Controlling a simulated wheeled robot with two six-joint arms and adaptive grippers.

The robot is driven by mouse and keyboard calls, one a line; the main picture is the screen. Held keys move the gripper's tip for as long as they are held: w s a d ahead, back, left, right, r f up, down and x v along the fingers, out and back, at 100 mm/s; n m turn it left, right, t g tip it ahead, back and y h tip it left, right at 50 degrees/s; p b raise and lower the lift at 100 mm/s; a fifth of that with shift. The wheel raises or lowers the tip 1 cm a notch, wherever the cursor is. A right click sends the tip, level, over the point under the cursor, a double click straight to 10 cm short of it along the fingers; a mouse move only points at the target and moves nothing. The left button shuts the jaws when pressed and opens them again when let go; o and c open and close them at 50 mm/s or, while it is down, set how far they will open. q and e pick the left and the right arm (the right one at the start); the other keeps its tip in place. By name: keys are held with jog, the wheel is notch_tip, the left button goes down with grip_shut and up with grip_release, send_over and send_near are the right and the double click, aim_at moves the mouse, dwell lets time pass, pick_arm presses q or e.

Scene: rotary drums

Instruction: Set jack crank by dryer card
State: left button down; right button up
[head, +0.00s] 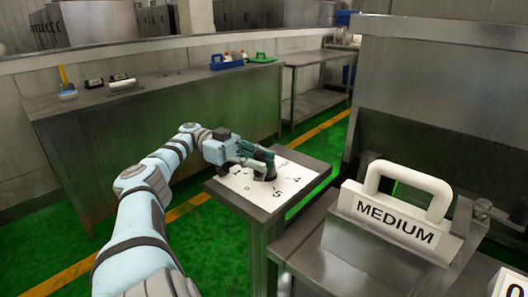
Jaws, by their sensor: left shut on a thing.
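The dryer card (395,215), a white plate with a thick white handle, stands upright at the right and reads MEDIUM. A white dial plate (292,187) with black numbers, among them 3, 4 and 5, lies on a small grey stand (238,203) in the middle. My left gripper (264,170) reaches over the dial and is shut on the jack crank (268,176). The gripper largely hides the crank, so the number it points to cannot be told. My right gripper is not in view.
A long metal counter (160,95) at the back left holds small tools and a blue tote (227,62). A low metal table (318,103) stands behind the dial stand. A large metal machine (440,90) fills the right. Green floor is free around the stand.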

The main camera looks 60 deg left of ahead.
pick_arm(q)
jog(key=c, duration=1.4)
grip_release()
jog(key=shift+w, duration=0.1)
jog(key=shift+r, duration=0.1)
notch_tip(320, 180, up, 10)
jog(key=shift+f, duration=0.1)
